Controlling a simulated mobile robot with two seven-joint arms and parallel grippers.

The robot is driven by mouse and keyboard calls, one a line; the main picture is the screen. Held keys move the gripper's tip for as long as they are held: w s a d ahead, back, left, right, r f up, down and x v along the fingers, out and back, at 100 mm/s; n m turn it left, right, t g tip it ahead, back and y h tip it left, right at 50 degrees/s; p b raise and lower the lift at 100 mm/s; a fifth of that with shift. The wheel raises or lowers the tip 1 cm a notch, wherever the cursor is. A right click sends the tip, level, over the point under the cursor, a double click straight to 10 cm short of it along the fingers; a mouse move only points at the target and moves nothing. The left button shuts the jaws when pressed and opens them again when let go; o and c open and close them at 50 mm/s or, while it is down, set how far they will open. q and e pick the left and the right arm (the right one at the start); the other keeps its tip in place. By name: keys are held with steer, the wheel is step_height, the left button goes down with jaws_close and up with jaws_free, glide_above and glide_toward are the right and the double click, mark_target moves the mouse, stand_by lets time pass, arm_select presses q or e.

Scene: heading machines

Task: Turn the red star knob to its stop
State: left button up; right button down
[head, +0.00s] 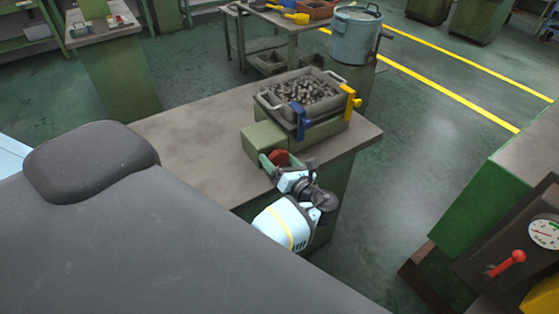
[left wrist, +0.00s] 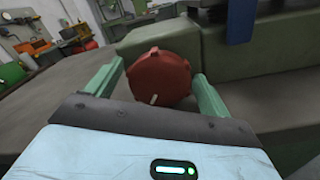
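The red star knob (left wrist: 158,75) is on the front of a green machine block and has a pale mark on its lower rim. In the head view only a small part of the knob (head: 279,158) shows beside my left gripper (head: 275,162). In the left wrist view the two green fingers of this gripper (left wrist: 158,70) stand apart, one on each side of the knob. A narrow gap shows at the left finger; I cannot tell whether the right finger touches the knob. My right gripper is not in view.
The green block (head: 264,139) stands on a grey bench (head: 195,140). Behind it is a tray of metal parts (head: 263,97) with a blue clamp (head: 300,121) and a yellow clamp (head: 349,103). A machine with a gauge and red lever (head: 508,263) is at the right.

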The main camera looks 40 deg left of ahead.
arm_select(q)
steer(key=v, duration=0.8)
stand_by(0.4)
steer(key=shift+f, duration=0.1)
